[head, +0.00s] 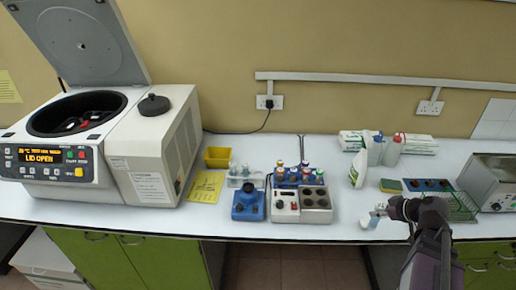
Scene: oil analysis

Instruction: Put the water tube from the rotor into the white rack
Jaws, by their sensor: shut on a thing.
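My gripper (378,212) is at the front right of the bench, shut on a small pale, bluish thing (370,222). It looks like a tube, likely the water tube, but it is too small to read. It is at the bench's front edge; whether it touches the bench I cannot tell. The white rack (245,181) stands left of the middle, behind a blue device, with several pale-capped tubes in it. My gripper is well to its right. The rotor (90,122) sits in the open centrifuge at the far left; its slots are partly hidden.
The centrifuge (150,150) has its lid up. A blue mixer (248,205) and a grey heating block (301,206) stand near the white rack, with colour-capped tubes behind. Bench between block and gripper is clear.

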